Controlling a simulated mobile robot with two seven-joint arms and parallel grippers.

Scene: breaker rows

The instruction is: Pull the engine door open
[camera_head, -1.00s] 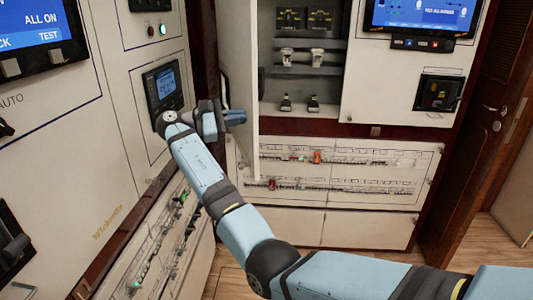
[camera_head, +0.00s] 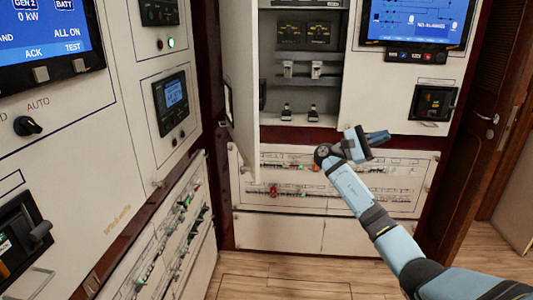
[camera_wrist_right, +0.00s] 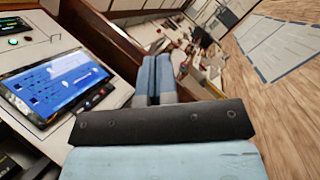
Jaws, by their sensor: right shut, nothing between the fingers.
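The white engine door (camera_head: 240,75) stands swung open at the left of the cabinet compartment, seen nearly edge-on in the head view. A dark handle (camera_head: 228,104) shows on its left face. Behind the opening, shelves hold black devices (camera_head: 304,33) and pale and dark switches. My right gripper (camera_head: 377,136) is to the right of the door, apart from it, in front of the lower right of the cabinet. Its two blue fingers are together and empty, as the right wrist view also shows (camera_wrist_right: 155,80). My left gripper is not in view.
A breaker panel (camera_head: 350,178) with several small switches lies below the compartment. A blue screen (camera_head: 420,22) and a black switch unit (camera_head: 433,102) are at the right. A panel wall (camera_head: 75,140) stands close on the left. A brown door (camera_head: 480,130) is at the far right.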

